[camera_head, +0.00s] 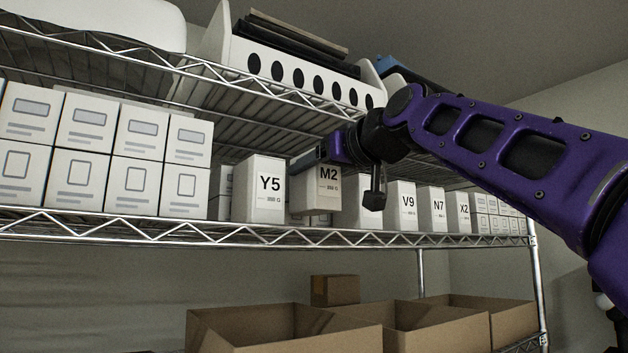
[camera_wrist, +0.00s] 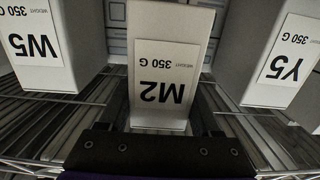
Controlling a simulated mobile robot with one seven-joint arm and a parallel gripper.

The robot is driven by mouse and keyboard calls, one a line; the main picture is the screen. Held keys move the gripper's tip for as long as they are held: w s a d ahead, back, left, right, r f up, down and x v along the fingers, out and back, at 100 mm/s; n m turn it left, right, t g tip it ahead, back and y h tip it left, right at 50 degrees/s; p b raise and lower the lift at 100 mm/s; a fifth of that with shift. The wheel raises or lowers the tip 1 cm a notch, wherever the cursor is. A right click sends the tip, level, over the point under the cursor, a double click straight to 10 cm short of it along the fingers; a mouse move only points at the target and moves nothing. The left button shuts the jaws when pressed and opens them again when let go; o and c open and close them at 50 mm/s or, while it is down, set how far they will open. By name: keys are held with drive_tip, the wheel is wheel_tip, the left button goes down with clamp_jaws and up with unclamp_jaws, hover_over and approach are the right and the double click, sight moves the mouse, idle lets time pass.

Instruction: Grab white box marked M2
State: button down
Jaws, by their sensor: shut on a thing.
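The white box marked M2 (camera_head: 315,190) is in my gripper on the middle wire shelf, between the Y5 box and a partly hidden box. Its base appears raised a little above the shelf, with smaller boxes showing below and behind it. In the wrist view the M2 box (camera_wrist: 168,75) sits between the two fingers, its label upside down. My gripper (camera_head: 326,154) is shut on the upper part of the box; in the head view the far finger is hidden. The wrist view shows my gripper (camera_wrist: 163,112) with a finger along each side of the box.
The Y5 box (camera_head: 262,190) stands close on the left; a W5 box (camera_wrist: 38,45) shows in the wrist view. V9 (camera_head: 402,208), N7 and X2 boxes stand further right. The upper shelf (camera_head: 225,75) hangs above. Open cardboard boxes (camera_head: 285,330) are below.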

drive_tip(key=shift+s+a+r, duration=0.1)
drive_tip(key=shift+s+r, duration=0.1)
drive_tip(key=shift+r, duration=1.9)
drive_tip(key=shift+w+r, duration=0.1)
drive_tip(key=shift+w, duration=0.05)
drive_tip(key=shift+s+d, duration=0.25)
drive_tip(key=shift+d, duration=0.1)
drive_tip(key=shift+b+v, duration=0.5)
drive_tip(key=shift+v, duration=0.3)
drive_tip(key=f+b+v, duration=0.1)
drive_tip(key=b+v, duration=0.4)
drive_tip(key=v, duration=1.2)
